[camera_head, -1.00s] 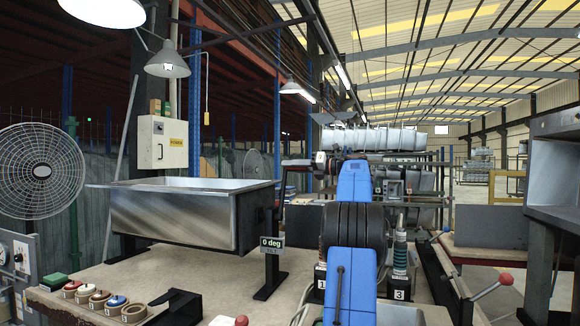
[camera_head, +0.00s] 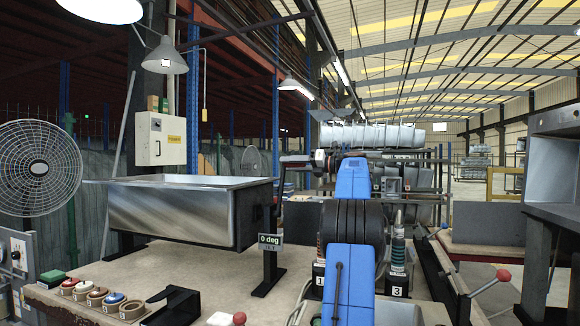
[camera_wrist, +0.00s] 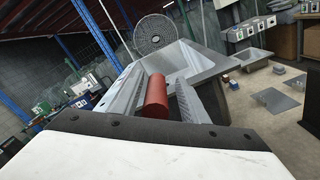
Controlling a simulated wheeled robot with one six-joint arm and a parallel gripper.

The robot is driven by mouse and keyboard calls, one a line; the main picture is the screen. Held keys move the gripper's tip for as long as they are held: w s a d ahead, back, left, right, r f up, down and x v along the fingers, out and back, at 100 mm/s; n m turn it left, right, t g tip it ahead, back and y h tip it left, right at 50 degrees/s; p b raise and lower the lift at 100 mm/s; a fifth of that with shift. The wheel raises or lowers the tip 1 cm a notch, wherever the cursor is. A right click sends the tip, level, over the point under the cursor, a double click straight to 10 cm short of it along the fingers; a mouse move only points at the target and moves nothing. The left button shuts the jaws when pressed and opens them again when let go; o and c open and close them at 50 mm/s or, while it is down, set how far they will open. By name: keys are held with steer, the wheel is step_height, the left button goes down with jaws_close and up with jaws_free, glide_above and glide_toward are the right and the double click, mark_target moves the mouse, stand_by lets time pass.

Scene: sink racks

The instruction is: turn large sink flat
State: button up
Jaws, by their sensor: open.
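The large steel sink (camera_head: 175,215) sits in a stand on the bench, its rim about level and its open side up. A small sign (camera_head: 270,240) on the stand at its right end reads "0 deg". The sink also shows in the wrist view (camera_wrist: 210,66), beyond my fingers. My gripper (camera_wrist: 158,82) is open, its two grey fingers on either side of a red cylinder (camera_wrist: 157,95). I cannot tell if they touch it. In the head view my blue arm rises right of the sink, and the fingers are too small to make out.
Several numbered round pots (camera_head: 97,297) and a black holder (camera_head: 172,305) stand on the front of the bench (camera_head: 190,268). A fan (camera_head: 40,168) is at the left. A lever with a red knob (camera_head: 503,275) is at the right. Racked sinks (camera_head: 370,136) stand behind.

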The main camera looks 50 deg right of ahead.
steer(key=v, duration=1.7)
steer(key=shift+s, duration=0.1)
